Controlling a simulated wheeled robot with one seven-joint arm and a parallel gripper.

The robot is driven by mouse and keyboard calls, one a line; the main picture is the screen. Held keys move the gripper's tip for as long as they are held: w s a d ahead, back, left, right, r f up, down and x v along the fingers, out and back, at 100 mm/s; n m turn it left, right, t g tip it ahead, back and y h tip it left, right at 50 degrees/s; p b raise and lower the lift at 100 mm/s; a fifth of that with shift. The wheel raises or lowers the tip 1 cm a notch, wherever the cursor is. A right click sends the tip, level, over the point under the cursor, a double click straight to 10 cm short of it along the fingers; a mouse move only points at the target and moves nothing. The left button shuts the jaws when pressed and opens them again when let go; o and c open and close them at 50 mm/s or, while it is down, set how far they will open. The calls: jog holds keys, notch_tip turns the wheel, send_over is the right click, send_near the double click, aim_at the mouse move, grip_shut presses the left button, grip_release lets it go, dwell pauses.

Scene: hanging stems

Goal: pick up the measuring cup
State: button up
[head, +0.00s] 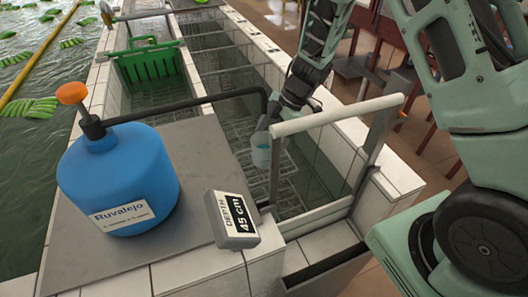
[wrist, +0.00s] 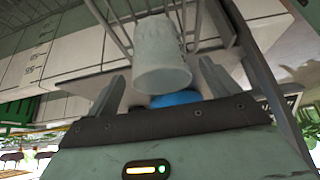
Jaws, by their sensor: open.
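The measuring cup (head: 261,152) is a small pale, translucent cup in the head view, low in the tiled water channel beside a white bar. In the wrist view the cup (wrist: 162,55) looks whitish and large, between and just beyond my two fingers. My gripper (head: 270,122) reaches down into the channel from above, right over the cup. In the wrist view my gripper (wrist: 165,78) is open, with a finger on either side of the cup and gaps showing. My fingertips are partly hidden in the head view.
A white-topped frame (head: 335,115) stands close in front of my gripper. A blue Ruvalejo tank (head: 118,180) with a black pipe (head: 190,103) sits on the grey slab at left. A depth sign (head: 232,220) reads 45 cm. A green crate (head: 150,63) stands farther back.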

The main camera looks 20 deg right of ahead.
aim_at(261, 149)
jog(key=x, duration=0.5)
jog(key=shift+f, duration=0.15)
jog(key=c, duration=1.5)
jog(key=shift+a+r, duration=0.1)
jog(key=shift+r, duration=0.1)
jog(key=shift+r+b, duration=0.1)
jog(key=shift+b, duration=0.25)
jog(key=d+b, duration=0.3)
jog(key=d, duration=1.5)
